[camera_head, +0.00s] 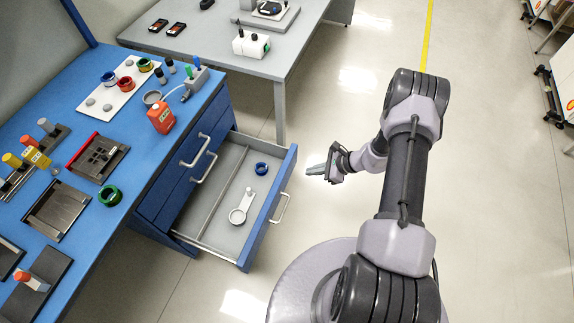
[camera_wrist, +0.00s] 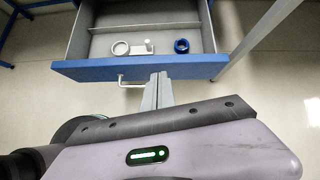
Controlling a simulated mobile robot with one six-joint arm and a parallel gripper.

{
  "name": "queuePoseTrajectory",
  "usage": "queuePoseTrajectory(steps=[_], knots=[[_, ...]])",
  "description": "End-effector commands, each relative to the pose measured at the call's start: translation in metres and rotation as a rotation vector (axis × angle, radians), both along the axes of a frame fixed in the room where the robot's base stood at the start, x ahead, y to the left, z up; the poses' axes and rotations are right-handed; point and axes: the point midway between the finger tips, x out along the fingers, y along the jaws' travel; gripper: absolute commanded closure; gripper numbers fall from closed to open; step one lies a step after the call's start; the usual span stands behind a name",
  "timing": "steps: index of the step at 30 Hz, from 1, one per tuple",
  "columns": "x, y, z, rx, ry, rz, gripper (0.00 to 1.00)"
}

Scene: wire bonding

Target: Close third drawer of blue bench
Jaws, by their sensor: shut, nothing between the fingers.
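The blue bench (camera_head: 150,150) stands at the left in the head view, with a stack of blue drawers in its side. One low drawer (camera_head: 212,217) is pulled well out; whether it is the third cannot be told for sure. Its blue front with a silver handle (camera_head: 281,207) faces my gripper (camera_head: 318,171). The gripper is shut and empty, a little right of the drawer front. In the wrist view the shut fingers (camera_wrist: 158,84) point at the blue drawer front (camera_wrist: 95,72), beside the handle (camera_wrist: 124,82). Whether they touch it cannot be told.
The open drawer holds a blue ring (camera_head: 261,168) and a grey-white ringed part (camera_head: 242,206). Two closed drawers with handles (camera_head: 195,152) sit above. A grey table (camera_head: 225,55) stands behind. The floor (camera_head: 330,110) between drawer and arm is clear.

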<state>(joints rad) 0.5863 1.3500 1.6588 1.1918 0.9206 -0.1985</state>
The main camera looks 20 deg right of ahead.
Motion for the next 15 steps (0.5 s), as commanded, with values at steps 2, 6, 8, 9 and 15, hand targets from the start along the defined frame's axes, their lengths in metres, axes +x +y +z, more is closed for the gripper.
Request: queuePoseTrajectory(steps=[2, 6, 8, 9, 15], knots=[[-0.019, -0.001, -0.038, 0.038, 0.048, -0.085, 1.00], [-0.032, 0.000, -0.069, 0.060, 0.079, -0.149, 1.00], [-0.030, 0.003, -0.074, 0.061, 0.081, -0.151, 1.00], [-0.028, 0.007, -0.079, 0.061, 0.081, -0.149, 1.00], [-0.011, 0.031, -0.110, 0.061, 0.080, -0.143, 1.00]])
